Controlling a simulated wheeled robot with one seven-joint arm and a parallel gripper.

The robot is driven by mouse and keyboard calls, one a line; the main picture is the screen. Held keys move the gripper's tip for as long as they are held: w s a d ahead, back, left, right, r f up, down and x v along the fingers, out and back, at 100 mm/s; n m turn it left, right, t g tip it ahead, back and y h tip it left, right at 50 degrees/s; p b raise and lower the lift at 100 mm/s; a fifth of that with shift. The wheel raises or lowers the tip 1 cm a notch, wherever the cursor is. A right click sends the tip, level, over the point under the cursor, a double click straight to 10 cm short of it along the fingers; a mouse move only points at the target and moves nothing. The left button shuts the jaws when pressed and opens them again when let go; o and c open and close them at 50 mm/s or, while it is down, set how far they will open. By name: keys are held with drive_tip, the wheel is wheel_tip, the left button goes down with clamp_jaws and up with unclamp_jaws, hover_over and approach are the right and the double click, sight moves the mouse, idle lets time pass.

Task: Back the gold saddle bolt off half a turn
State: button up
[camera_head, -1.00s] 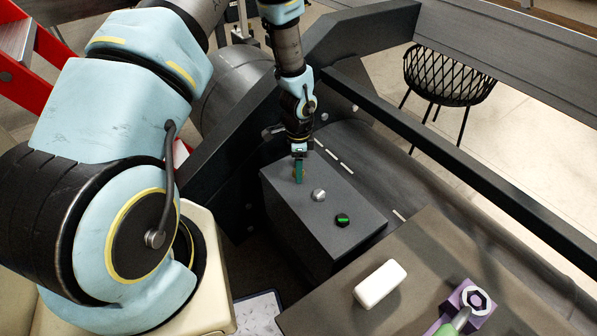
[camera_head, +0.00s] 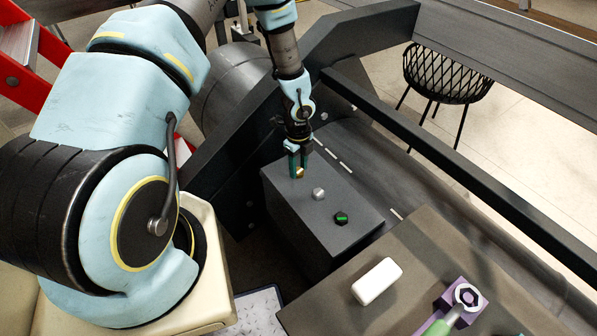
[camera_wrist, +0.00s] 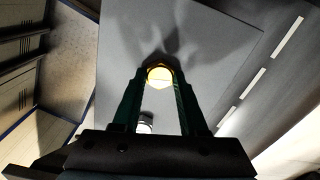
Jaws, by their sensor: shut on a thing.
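The gold saddle bolt (camera_head: 299,172) stands on top of the dark grey box (camera_head: 335,225), at its far end. My gripper (camera_head: 299,170) points down over it, with one green finger on each side of the bolt. In the wrist view, the bolt's bright gold head (camera_wrist: 159,77) sits between the fingertips of my gripper (camera_wrist: 160,73), which is shut on it. A silver bolt (camera_head: 318,194) and a black bolt with a green mark (camera_head: 342,218) stand in line nearer on the same box. The silver one shows partly between the fingers in the wrist view (camera_wrist: 145,122).
A brown-grey table (camera_head: 330,312) at the front right bears a white block (camera_head: 377,281) and a purple piece with a hex shape (camera_head: 466,297), with a green-handled tool by it. A dark beam (camera_head: 460,155) runs along the right. A black chair (camera_head: 448,75) stands beyond.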

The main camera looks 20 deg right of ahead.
clamp_jaws()
drive_tip(key=n+b, duration=0.1)
drive_tip(key=n, duration=0.2)
drive_tip(key=shift+f, duration=0.15)
drive_tip(key=shift+n+b, duration=0.45)
drive_tip(key=shift+n, duration=0.75)
drive_tip(key=n, duration=0.4)
drive_tip(key=n+b, duration=0.1)
drive_tip(key=n, duration=0.1)
drive_tip(key=shift+r+n, duration=0.25)
drive_tip(key=shift+n, duration=0.05)
drive_tip(key=n+b, duration=0.1)
drive_tip(key=n, duration=0.3)
drive_tip(key=shift+f, duration=0.1)
drive_tip(key=n, duration=0.6)
drive_tip(key=shift+n, duration=1)
